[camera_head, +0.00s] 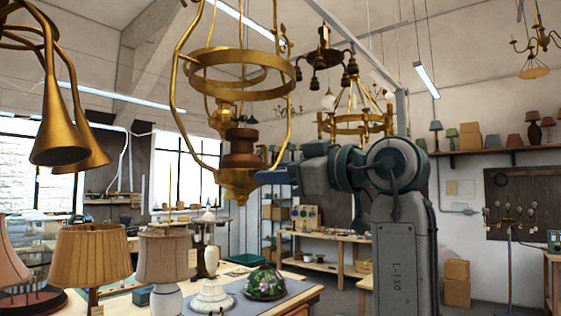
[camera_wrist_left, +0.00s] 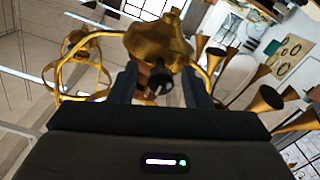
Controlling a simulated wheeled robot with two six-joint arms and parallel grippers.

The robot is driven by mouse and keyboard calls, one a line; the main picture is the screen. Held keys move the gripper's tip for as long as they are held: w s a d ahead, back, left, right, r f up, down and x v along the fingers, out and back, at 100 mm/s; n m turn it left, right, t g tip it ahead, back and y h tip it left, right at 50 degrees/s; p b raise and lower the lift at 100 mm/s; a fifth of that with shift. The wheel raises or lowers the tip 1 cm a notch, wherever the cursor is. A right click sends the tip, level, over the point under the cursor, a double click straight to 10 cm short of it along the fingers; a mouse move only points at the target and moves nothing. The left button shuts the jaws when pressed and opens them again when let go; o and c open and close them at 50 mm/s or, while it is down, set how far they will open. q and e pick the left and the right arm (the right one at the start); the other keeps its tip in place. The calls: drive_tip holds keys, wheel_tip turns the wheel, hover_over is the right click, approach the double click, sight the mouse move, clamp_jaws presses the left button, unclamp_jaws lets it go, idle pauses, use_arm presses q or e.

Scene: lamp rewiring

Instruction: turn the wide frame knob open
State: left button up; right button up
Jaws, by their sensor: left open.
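A brass lamp frame (camera_head: 240,60) with a wide ring hangs in the upper left middle of the head view. Its lower end is a brass bowl-shaped fitting (camera_head: 238,181) below a reddish-brown collar (camera_head: 240,146). My left gripper (camera_head: 268,178) reaches in from the right, its tips close beside this fitting. In the left wrist view my left gripper (camera_wrist_left: 160,84) is open. A dark round knob (camera_wrist_left: 160,80) shows between its fingers, in front of the brass fitting (camera_wrist_left: 155,40). I cannot tell whether the fingers touch the knob. In the head view the knob is not clearly visible.
Brass horns (camera_head: 62,125) hang at the left. Another brass chandelier (camera_head: 355,123) hangs behind my arm. Below, a table holds a pleated lampshade (camera_head: 92,255), a second shaded lamp (camera_head: 165,258) and a floral glass shade (camera_head: 265,283). The air between fitting and table is mostly clear.

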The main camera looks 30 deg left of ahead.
use_arm(q)
drive_tip(key=shift+a, duration=0.15)
drive_tip(key=shift+c, duration=0.7)
clamp_jaws()
